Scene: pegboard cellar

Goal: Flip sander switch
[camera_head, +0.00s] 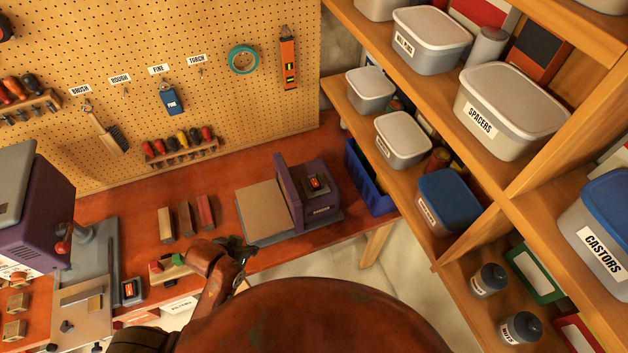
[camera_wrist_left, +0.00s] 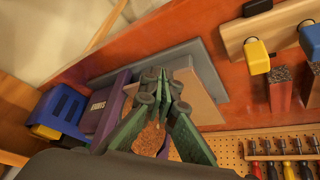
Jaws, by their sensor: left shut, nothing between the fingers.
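The sander also shows in the wrist view (camera_wrist_left: 104,108), where I cannot make out the switch. My left gripper (camera_head: 243,248) is shut and empty, at the bench's front edge, left of and nearer than the sander. In the wrist view its green fingers (camera_wrist_left: 161,86) overlap the sander. My right gripper is out of view.
A blue bin (camera_head: 366,180) stands right of the sander. Several wooden blocks (camera_head: 186,219) lie left of it. Another machine with a red switch (camera_head: 130,290) is at the left. Shelves with tubs (camera_head: 402,138) rise at the right. Tools hang on the pegboard (camera_head: 215,100).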

